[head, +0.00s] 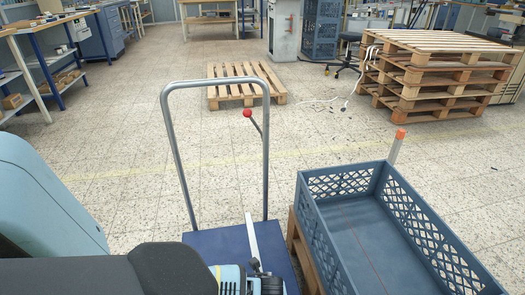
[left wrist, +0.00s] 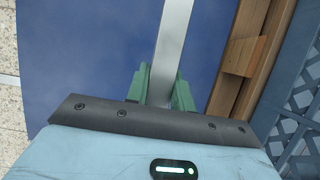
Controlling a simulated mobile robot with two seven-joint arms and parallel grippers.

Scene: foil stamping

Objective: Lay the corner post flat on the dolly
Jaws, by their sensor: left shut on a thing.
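The dolly has a dark blue deck (head: 207,239) and an upright grey tube handle (head: 174,133). Its deck also fills the middle of the left wrist view (left wrist: 85,60). The corner post, a straight light-grey bar (head: 251,235), is over the deck. My left gripper (head: 256,273) is low over the deck, largely hidden by my arm. In the left wrist view its green fingers (left wrist: 161,85) are shut on the post (left wrist: 174,35), which runs away from the palm. I cannot tell whether the post touches the deck. My right gripper is not in view.
A blue-grey crate (head: 308,217) stands on wood (head: 298,250) just right of the dolly. An orange-tipped post (head: 397,145) stands behind the crate. A red-knobbed lever (head: 248,113) sits by the handle. One pallet (head: 245,82) and a pallet stack (head: 438,75) are farther back.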

